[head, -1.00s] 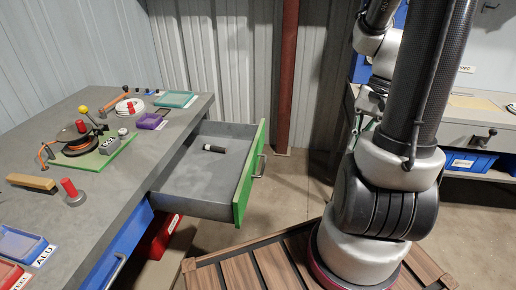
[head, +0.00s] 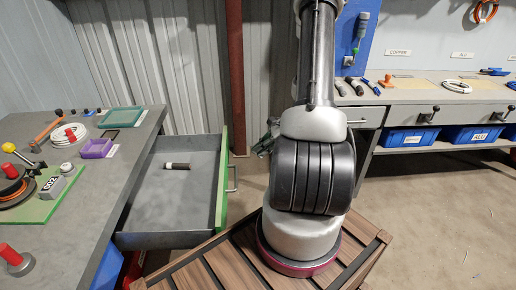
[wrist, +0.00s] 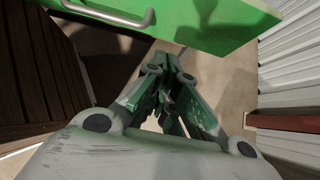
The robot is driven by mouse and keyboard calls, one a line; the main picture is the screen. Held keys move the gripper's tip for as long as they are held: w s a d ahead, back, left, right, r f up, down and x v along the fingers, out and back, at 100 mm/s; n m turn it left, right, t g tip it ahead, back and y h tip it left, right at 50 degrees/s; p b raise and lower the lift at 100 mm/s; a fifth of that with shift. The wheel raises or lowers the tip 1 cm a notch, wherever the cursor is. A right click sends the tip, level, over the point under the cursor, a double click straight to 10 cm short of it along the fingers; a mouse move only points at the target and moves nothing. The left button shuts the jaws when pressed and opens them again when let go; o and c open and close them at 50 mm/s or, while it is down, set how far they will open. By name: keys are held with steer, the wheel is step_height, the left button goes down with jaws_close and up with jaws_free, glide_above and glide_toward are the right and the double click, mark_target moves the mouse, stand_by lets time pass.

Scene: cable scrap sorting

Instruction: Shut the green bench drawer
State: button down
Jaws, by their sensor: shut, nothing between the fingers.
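The green bench drawer stands pulled out from the grey bench in the head view, its green front (head: 222,185) facing right with a metal handle (head: 233,178). A dark cylinder with a white end (head: 178,166) lies in it. My gripper (head: 268,138) is partly hidden behind my arm, to the right of the drawer front. In the wrist view my gripper (wrist: 170,75) is shut and empty. The green front (wrist: 200,22) and its handle (wrist: 110,14) fill the top of that view, with no clear contact with the fingers.
The grey bench (head: 85,215) holds spools, trays and tools on the left. A slatted wooden platform (head: 215,270) lies under my arm. A red-brown post (head: 235,80) stands behind the drawer. Another bench (head: 430,93) with blue bins is at the right; the floor before it is clear.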

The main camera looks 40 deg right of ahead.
steer(key=w+a+f, duration=0.4)
steer(key=a, duration=0.3)
steer(key=shift+w+f, duration=0.3)
steer(key=shift+w, duration=0.05)
steer(key=shift+a, duration=0.1)
glide_above(162, 174)
steer(key=shift+s, duration=0.15)
stand_by(0.3)
steer(key=shift+r, duration=0.1)
